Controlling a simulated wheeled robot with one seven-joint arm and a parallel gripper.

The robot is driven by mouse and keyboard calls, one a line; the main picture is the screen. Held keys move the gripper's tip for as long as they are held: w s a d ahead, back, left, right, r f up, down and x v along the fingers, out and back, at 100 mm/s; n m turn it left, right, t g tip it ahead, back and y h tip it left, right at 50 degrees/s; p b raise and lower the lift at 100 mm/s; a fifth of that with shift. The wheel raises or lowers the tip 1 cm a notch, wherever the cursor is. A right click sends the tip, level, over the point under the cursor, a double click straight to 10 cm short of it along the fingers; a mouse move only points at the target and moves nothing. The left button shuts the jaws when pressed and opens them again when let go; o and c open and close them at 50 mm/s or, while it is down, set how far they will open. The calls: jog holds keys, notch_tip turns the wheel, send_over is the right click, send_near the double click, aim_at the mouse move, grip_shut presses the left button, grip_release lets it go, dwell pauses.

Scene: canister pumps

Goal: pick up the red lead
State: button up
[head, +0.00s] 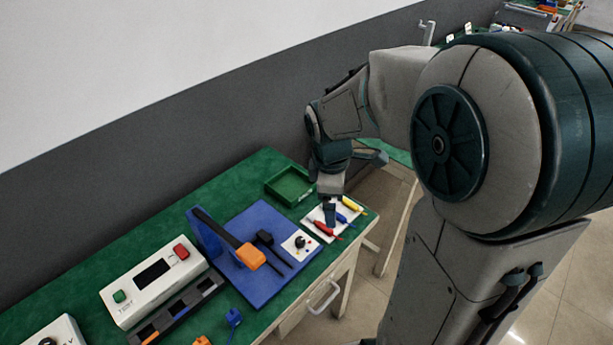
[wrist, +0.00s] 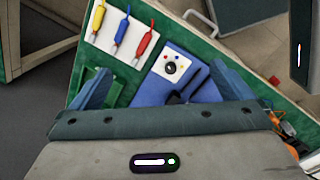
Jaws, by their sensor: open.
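The red lead (head: 326,229) lies on a white plate (head: 312,217) near the green table's front right edge. In the wrist view the red lead (wrist: 145,45) is the rightmost of three leads, beside the blue one. The blue lead (head: 342,218) and the yellow lead (head: 353,206) lie on the same plate. My gripper (head: 331,218) points down over the plate in the head view. In the wrist view my gripper (wrist: 163,85) is open, with its fingers wide apart and nothing between them. The red lead appears ahead of the fingers, apart from them.
A green tray (head: 289,202) stands behind the plate. A blue base (head: 257,294) with an orange-tipped black arm (head: 230,240) and a small white knob panel (head: 299,244) is to the left. A white box with buttons (head: 150,287) stands further left.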

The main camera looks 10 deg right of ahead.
jog(key=w+f+n+g+y+p, duration=0.1)
jog(key=w+f+n+p, duration=0.25)
jog(key=w+n, duration=0.55)
jog(key=n, duration=0.2)
send_over(319, 223)
jog(key=f, duration=0.5)
jog(key=f+b, duration=0.1)
jog(key=f, duration=0.4)
jog(key=shift+w+d+f, duration=0.1)
jog(key=shift+w+d, duration=0.05)
jog(key=shift+w, duration=0.05)
jog(key=shift+s+f+p, duration=0.2)
jog(key=shift+f+p, duration=0.25)
jog(key=shift+f, duration=2.15)
jog(key=c, duration=0.8)
